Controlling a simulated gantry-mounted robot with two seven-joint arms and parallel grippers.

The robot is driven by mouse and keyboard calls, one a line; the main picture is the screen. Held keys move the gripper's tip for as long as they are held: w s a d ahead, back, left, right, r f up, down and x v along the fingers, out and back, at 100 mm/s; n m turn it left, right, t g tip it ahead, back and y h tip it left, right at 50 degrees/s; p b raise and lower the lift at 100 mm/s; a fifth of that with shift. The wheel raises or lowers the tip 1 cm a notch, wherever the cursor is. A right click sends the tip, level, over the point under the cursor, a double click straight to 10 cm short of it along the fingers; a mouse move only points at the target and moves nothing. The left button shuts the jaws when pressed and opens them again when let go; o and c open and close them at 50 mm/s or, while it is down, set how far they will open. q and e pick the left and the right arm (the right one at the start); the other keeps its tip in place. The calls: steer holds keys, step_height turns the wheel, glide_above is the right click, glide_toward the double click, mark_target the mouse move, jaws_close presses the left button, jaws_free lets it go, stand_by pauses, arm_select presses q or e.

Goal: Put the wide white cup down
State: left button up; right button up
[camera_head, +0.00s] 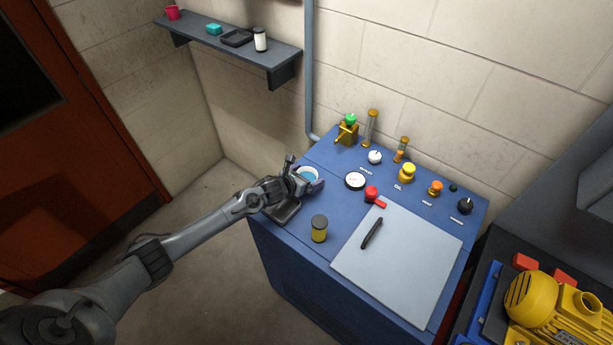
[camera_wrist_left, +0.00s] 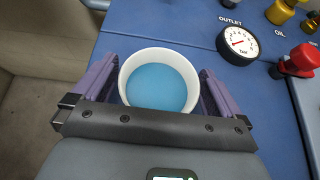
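The wide white cup (camera_head: 309,172) is at the far left part of the blue cabinet top, with a blue surface inside its rim. In the left wrist view the cup (camera_wrist_left: 124,72) is upright between the two purple fingers of my left gripper (camera_wrist_left: 160,88), which press against its sides. My left gripper also shows in the head view (camera_head: 305,174), closed around the cup. The cup's underside is hidden, so I cannot tell whether it touches the cabinet top. My right gripper is not in view.
The blue cabinet top (camera_head: 283,243) has a round gauge (camera_head: 355,181), a red-handled valve (camera_head: 372,193), a yellow jar with dark lid (camera_head: 319,229) and a grey mat (camera_head: 395,265) with a black pen (camera_head: 372,233). A dark flat thing (camera_head: 287,212) lies under my wrist.

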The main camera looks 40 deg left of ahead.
arm_select(q)
steer(key=shift+r, duration=0.25)
steer(key=p+v, duration=0.1)
steer(key=v, duration=1)
steer(key=shift+s, duration=0.35)
steer(key=shift+s+r, duration=0.1)
